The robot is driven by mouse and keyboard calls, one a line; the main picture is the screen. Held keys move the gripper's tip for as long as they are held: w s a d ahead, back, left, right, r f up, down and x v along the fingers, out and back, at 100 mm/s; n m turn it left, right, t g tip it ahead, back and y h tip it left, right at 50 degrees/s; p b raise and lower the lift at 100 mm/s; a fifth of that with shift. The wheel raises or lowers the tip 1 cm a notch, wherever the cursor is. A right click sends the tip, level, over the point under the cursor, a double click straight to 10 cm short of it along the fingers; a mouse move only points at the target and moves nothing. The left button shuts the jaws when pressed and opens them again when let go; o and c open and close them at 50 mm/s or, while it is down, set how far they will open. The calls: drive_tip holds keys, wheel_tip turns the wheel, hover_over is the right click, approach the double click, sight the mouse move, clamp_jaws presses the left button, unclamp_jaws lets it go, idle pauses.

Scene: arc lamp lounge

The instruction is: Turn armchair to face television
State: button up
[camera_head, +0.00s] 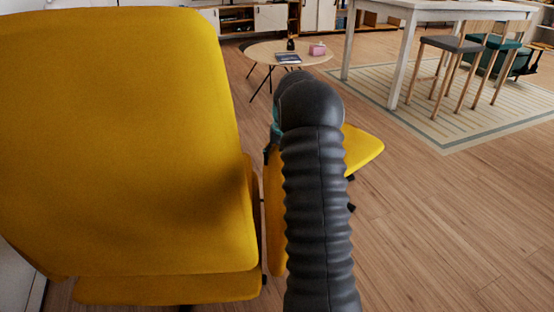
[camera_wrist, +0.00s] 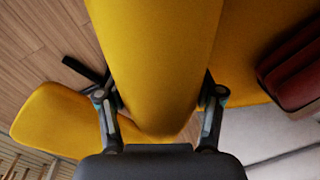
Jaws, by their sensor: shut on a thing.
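The yellow armchair (camera_head: 120,150) fills the left of the head view, its large back panel close to me. More yellow parts of it show to the right, behind my arm. In the wrist view, my gripper (camera_wrist: 160,120) has one finger on each side of a yellow padded part of the armchair (camera_wrist: 155,50) and is shut on it. Another yellow part (camera_wrist: 60,118) lies at the left of the wrist view. My dark ribbed arm hides the gripper in the head view. I cannot make out a television in either view.
A round low table (camera_head: 265,53) with a book, a pink box and a dark bottle stands ahead. A white table (camera_head: 440,10) with stools stands on a striped rug (camera_head: 470,115) at the right. Wooden floor (camera_head: 430,220) is clear at the right. A dark red object (camera_wrist: 290,75) shows in the wrist view.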

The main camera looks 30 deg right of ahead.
drive_tip(key=o, duration=1.7)
drive_tip(key=shift+a, duration=0.15)
drive_tip(key=shift+c, duration=0.2)
drive_tip(key=shift+r, duration=0.1)
drive_tip(key=r, duration=0.3)
drive_tip(key=d+r, duration=0.1)
drive_tip(key=r, duration=0.7)
drive_tip(key=shift+s+d+r, duration=0.1)
drive_tip(key=shift+s+d, duration=0.15)
drive_tip(key=shift+s, duration=0.05)
drive_tip(key=shift+r, duration=0.25)
drive_tip(key=shift+s, duration=0.15)
